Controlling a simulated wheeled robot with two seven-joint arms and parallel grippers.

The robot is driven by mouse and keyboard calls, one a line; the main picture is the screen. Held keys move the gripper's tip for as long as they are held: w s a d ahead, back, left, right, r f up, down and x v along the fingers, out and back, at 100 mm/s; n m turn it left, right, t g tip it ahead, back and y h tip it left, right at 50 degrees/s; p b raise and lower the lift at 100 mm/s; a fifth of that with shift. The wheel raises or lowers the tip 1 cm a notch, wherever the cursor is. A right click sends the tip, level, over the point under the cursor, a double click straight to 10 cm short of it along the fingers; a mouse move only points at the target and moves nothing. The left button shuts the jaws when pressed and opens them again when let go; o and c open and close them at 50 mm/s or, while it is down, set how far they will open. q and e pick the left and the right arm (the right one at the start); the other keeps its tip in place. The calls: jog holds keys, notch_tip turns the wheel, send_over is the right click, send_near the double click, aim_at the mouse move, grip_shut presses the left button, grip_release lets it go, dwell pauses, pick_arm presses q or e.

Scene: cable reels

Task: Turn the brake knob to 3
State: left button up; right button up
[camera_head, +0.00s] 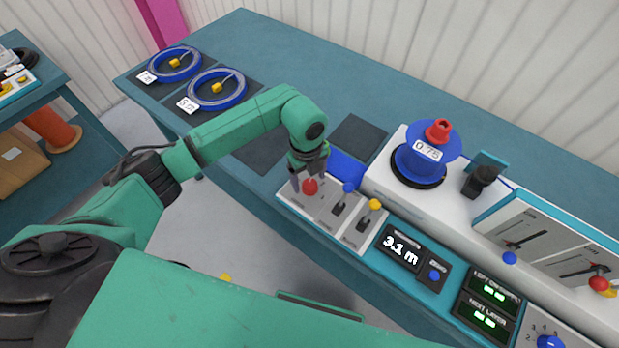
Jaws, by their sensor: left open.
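A blue knob (549,342) sits at the bottom right edge of the view, with a number scale around its upper side. It is partly cut off, and I cannot read where it points. It is the only numbered dial in view. My left gripper (309,186) is far to its left, pointing down with its fingers apart around or just above a red-topped lever (310,186) on the lever panel. I cannot tell whether the fingers touch it. My right gripper is out of view.
Beside the red lever stand a blue-topped lever (348,188) and a yellow-topped lever (375,205). A display (400,248) reads 3.1 m. A blue reel (425,160) marked 0.75 stands on the white housing. Two blue cable coils (218,90) lie on the far left of the bench.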

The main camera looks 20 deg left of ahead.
aim_at(310, 187)
pick_arm(q)
jog(key=shift+d+f, duration=0.1)
jog(key=shift+f, duration=1.1)
grip_shut()
